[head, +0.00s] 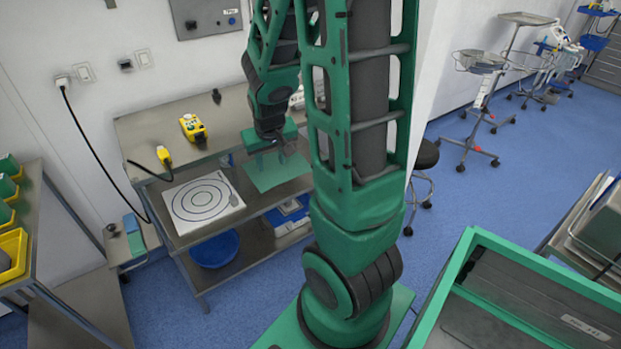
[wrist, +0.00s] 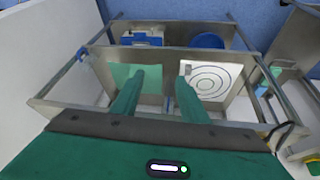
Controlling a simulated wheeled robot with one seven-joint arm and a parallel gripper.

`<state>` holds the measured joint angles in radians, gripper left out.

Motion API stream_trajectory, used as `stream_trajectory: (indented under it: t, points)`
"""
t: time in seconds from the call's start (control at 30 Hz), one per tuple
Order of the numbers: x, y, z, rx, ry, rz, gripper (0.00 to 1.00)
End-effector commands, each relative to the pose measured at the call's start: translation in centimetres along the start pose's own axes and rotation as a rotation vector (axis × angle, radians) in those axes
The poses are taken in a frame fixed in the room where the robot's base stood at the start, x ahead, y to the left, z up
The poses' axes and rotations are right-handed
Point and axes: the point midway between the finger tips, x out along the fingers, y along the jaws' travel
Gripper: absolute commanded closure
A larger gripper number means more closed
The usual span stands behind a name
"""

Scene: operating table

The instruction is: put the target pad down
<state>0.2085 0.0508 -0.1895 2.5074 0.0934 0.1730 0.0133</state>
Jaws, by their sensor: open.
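The target pad (head: 188,208) is a white square board with black concentric rings. A small grey piece sits at the pad's edge. My gripper (head: 270,150) is open and empty, above and beside the pad, over the green sheet side. In the wrist view, my gripper's fingers (wrist: 166,76) are apart with nothing between them.
The trolley's top shelf (head: 150,125) holds a yellow device (head: 193,128) and a yellow plug with a black cable. Below the pad are a blue bowl (head: 214,248) and a blue box (head: 290,212). A side rack with yellow bins (head: 12,252) stands left.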

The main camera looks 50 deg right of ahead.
Motion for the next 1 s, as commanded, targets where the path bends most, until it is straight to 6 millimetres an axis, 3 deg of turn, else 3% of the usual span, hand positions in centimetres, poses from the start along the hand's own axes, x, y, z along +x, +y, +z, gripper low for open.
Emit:
stream_trajectory:
  t: [0.03, 0.3, 0.5, 0.7, 1.0]
  points:
    - [-1.9, 0.5, 0.8, 0.012, -0.022, -0.002, 0.60]
    - [-10.4, 2.5, 8.4, 0.070, -0.218, -0.023, 0.60]
    - [-15.6, 3.1, 13.9, 0.100, -0.342, -0.054, 0.60]
    - [-17.9, 3.3, 16.8, 0.112, -0.408, -0.072, 0.60]
    - [-18.1, 3.3, 17.1, 0.113, -0.417, -0.074, 0.60]
